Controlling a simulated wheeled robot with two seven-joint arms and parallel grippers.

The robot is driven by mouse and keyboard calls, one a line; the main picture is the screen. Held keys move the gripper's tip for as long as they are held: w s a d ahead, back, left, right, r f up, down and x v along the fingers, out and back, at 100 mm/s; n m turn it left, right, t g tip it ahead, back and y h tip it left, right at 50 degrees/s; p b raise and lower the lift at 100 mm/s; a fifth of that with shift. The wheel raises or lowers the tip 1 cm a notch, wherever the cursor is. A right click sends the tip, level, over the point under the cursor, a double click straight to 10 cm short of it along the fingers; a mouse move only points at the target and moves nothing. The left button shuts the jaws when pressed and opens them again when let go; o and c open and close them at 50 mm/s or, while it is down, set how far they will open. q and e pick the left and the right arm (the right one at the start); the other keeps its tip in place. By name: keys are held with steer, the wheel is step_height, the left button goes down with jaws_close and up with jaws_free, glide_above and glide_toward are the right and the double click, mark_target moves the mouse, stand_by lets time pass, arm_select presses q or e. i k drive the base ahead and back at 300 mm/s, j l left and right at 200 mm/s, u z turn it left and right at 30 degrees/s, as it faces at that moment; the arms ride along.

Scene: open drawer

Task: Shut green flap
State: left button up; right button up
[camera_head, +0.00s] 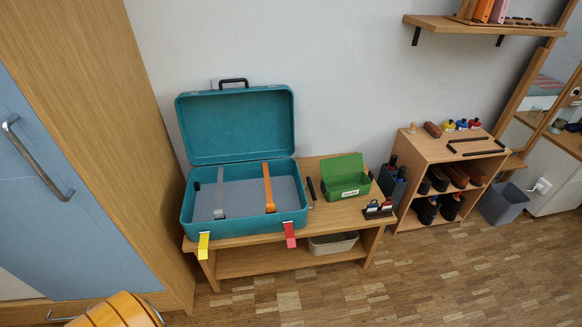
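A small green box (347,188) with a white label on its front stands on the right part of the low wooden bench. Its green flap (342,164) is open, raised along the back edge and tilted back toward the wall. The box's inside shows as dark green, and I see nothing in it. Neither of my grippers is in view.
A large open teal suitcase (245,230) fills the bench's left part. A dark slim tool (311,191) lies between suitcase and box. A small dark stand (378,209) and a dark grey holder (391,182) are right of the box. Floor (400,280) in front is clear.

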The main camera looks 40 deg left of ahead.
mark_target(347, 165)
steer(key=u, duration=0.6)
steer(key=i+l+z, duration=0.15)
steer(key=i+z, duration=0.2)
steer(key=i, duration=1.2)
